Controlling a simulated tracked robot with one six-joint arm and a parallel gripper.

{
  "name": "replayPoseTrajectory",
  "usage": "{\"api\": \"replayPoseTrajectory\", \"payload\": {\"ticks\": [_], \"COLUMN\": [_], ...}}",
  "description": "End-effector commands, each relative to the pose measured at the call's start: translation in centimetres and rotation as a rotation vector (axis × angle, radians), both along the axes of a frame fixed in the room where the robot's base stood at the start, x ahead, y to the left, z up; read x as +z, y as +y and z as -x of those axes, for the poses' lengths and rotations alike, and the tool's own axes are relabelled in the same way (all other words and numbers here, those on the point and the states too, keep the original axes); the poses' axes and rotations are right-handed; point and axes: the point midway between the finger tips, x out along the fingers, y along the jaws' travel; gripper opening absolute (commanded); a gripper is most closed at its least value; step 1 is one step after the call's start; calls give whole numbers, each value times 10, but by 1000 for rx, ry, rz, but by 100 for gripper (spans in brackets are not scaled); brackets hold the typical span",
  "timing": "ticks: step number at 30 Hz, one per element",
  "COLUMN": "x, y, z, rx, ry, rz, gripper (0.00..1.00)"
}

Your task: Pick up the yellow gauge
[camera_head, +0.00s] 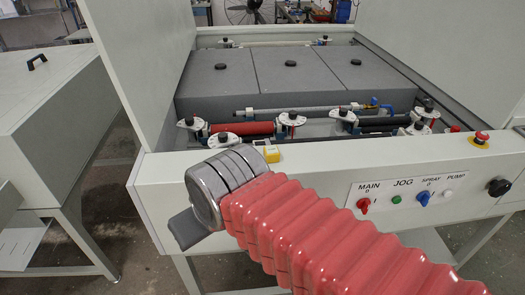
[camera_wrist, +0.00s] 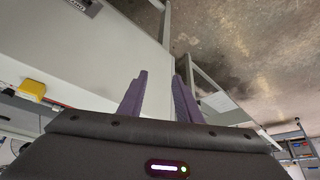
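The yellow gauge (camera_head: 271,154) is a small yellow block on the front ledge of the plate processor (camera_head: 330,165), just beyond my arm's wrist. Its lower part is close to my wrist in the head view. It also shows in the wrist view as a yellow block (camera_wrist: 32,88) at the left edge. My gripper (camera_wrist: 160,76) is open and empty, its two fingers apart. In the head view only a grey end part of my gripper (camera_head: 187,229) shows, in front of the panel and to the left of and below the gauge.
The front panel carries a red MAIN switch (camera_head: 363,205), a blue SPRAY switch (camera_head: 423,198) and a black knob (camera_head: 498,187). A red emergency button (camera_head: 481,138) stands on the right of the ledge. Rollers and grey covers (camera_head: 290,75) lie behind. A grey cabinet (camera_head: 55,100) stands left.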

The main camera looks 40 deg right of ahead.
Motion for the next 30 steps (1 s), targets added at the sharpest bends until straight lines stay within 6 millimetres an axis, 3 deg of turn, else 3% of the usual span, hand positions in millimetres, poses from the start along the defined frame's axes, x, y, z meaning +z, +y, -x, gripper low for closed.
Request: {"api": "replayPoseTrajectory", "payload": {"ticks": [5, 11, 16, 23, 30], "x": [0, 5, 24, 67, 106], "y": [0, -4, -17, -68, -135], "z": [0, -3, -17, -47, -72], "rx": [0, -11, -63, -182, -311], "ry": [0, 5, 39, 118, 205], "rz": [0, 1, 3, -1, -21], "gripper": [31, 44, 52, 52, 52]}}
